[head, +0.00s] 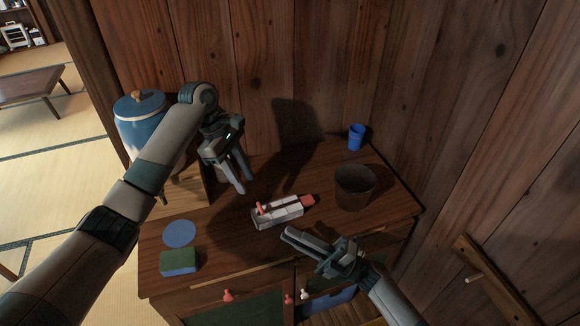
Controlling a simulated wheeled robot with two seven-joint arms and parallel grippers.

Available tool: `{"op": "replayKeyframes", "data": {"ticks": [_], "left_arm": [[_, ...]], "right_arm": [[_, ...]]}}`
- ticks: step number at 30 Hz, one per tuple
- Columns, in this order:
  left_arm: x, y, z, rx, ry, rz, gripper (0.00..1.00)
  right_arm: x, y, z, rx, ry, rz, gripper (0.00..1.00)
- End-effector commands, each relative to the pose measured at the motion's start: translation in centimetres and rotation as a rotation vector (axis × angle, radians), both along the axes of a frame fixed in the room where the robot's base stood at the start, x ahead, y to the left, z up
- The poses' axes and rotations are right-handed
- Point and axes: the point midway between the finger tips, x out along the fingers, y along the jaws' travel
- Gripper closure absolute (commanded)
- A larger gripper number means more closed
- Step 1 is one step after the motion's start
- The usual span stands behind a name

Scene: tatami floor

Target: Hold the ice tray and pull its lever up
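The ice tray (281,213) is a small pale oblong block with red parts, lying on the wooden cabinet top. A red piece, perhaps the lever (262,209), shows at its left end, lying low along it; another red part (308,200) is at its right end. My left gripper (245,186) hangs above and left of the tray, fingers pointing down with a gap between them, empty. My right gripper (287,234) is just in front of the tray, its fingers pointing left and lying close together; the view does not settle whether they are shut.
A dark cup (355,188) stands right of the tray, with a blue cup (356,137) behind it. A blue disc (179,233) and a green-and-blue sponge (178,262) lie at the left. A blue lidded jar (140,122) stands beyond the left edge. Wooden walls close the back and right.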

Motion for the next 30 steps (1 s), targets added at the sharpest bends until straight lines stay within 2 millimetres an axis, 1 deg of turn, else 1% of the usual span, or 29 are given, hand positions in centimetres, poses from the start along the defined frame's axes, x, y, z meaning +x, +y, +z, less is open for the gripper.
{"op": "replayKeyframes", "data": {"ticks": [1,3,6,9,12,15,19,23,26,30], "left_arm": [[0.0,0.0,0.0,0.0,0.0,0.0,0.69],[0.0,0.0,0.0,0.0,0.0,0.0,0.69],[0.0,0.0,0.0,0.0,0.0,0.0,0.69],[0.0,0.0,0.0,0.0,0.0,0.0,0.69],[0.0,0.0,0.0,0.0,0.0,0.0,0.69],[0.0,0.0,0.0,0.0,0.0,0.0,0.69],[0.0,0.0,0.0,0.0,0.0,0.0,0.69],[0.0,0.0,0.0,0.0,0.0,0.0,0.69],[0.0,0.0,0.0,0.0,0.0,0.0,0.69],[0.0,0.0,0.0,0.0,0.0,0.0,0.69]], "right_arm": [[0.1,1.8,1.4,-0.037,-0.08,0.052,0.88],[-0.2,3.8,2.8,-0.091,-0.188,0.123,0.88],[-0.8,6.3,4.3,-0.17,-0.343,0.222,0.88],[-1.5,8.3,5.4,-0.251,-0.495,0.32,0.88],[-2.0,9.8,6.1,-0.335,-0.648,0.418,0.88],[-2.3,10.8,6.5,-0.421,-0.798,0.516,0.88],[-2.2,11.3,6.6,-0.54,-0.986,0.643,0.88],[-1.5,11.0,6.6,-0.665,-1.168,0.772,0.88],[-0.4,10.3,6.8,-0.769,-1.299,0.871,0.88],[1.9,8.7,7.3,-0.926,-1.467,1.012,0.88]]}}
